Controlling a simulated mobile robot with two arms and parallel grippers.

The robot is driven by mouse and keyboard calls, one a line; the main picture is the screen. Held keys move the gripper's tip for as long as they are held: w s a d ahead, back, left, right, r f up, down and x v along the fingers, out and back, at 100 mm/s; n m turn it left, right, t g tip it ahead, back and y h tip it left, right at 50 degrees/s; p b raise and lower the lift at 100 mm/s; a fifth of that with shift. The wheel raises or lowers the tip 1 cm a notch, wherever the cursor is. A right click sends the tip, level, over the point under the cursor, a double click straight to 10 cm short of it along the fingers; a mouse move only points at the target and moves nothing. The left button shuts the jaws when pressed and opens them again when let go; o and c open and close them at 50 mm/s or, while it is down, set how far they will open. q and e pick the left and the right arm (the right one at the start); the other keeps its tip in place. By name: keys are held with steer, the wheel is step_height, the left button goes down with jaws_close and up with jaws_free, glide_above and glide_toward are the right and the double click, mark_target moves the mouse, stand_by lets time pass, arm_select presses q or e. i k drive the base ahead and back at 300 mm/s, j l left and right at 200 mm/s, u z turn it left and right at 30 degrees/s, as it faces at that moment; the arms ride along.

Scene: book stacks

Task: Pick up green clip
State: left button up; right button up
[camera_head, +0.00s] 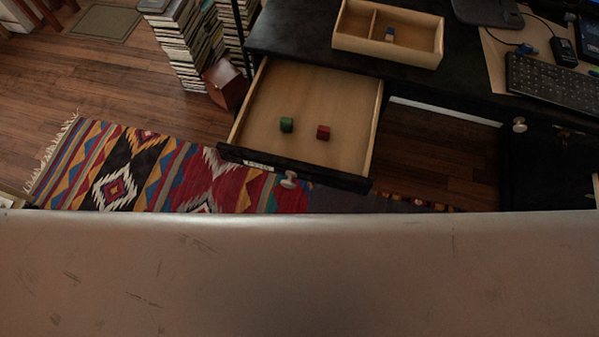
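A small green block-like piece (287,124), which seems to be the green clip, lies in an open wooden drawer (322,92). It sits left of the middle of the drawer floor, apart from the walls. A similar red piece (323,132) lies a little to its right, with a gap between them. Neither of my grippers shows in the head view, and nothing touches the green piece.
The drawer is pulled out of a dark desk (290,30). On the desk stand a two-compartment wooden tray (360,44) with a blue piece (390,32) inside and a keyboard (552,84). Book stacks (186,45) stand left of the desk. A patterned rug (150,170) covers the floor.

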mark_target(286, 125)
steer(key=k+l+u, duration=0.1)
steer(key=k+u, duration=0.9)
steer(key=u, duration=0.15)
